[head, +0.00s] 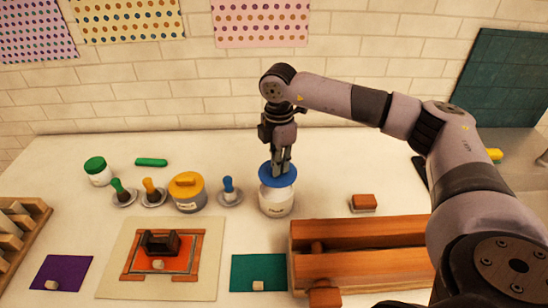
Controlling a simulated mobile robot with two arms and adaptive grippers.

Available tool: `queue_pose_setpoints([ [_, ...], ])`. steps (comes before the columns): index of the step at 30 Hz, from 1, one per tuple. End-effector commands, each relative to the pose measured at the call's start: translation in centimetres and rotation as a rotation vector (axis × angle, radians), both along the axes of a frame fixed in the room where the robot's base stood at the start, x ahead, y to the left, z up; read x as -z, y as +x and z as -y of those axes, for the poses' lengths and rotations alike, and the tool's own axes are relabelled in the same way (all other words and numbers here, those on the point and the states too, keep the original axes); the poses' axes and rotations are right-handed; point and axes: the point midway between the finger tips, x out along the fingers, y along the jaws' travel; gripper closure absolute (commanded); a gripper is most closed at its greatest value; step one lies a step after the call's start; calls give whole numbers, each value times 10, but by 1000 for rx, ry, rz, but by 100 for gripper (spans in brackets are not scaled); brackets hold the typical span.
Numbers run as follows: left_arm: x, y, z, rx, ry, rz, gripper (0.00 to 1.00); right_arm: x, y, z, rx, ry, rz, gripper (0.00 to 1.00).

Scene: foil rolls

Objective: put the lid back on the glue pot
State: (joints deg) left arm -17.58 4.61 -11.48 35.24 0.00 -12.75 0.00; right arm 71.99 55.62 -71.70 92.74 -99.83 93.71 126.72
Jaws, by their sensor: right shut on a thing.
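A white pot (277,201) with a small label, which I take to be the glue pot, stands upright on the table right of centre. A round blue lid (266,175) is at the pot's mouth and covers it from this angle. I cannot tell whether the lid is seated on the rim or just above it. My right gripper (280,168) points down from above and is shut on the blue lid, hiding part of its top. My left gripper is not in view.
A yellow-lidded jar (187,193), a green-lidded jar (98,171) and dabbers with coloured handles (229,191) stand left of the pot. A wooden press or trough (365,234) lies in front at right. A small orange-brown block (364,203) lies behind it.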

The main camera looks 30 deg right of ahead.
Motion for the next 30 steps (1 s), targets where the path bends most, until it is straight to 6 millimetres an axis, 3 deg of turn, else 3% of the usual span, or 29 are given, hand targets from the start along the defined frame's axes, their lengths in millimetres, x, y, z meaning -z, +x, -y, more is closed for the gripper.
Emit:
queue_pose_setpoints([
  [3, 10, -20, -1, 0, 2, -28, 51, 13, 0, 0, 0, 0, 0, 100],
  [5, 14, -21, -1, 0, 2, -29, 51, 19, 0, 0, 0, 0, -1, 100],
  [8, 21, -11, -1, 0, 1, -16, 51, 30, 0, 0, 1, -1, -1, 100],
  [13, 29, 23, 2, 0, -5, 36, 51, 46, 0, 0, 0, 0, -1, 100],
  [16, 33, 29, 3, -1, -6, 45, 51, 52, 0, 0, 0, 0, 0, 100],
  [30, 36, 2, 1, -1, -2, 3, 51, 54, 1, 0, -1, 0, 0, 100],
])
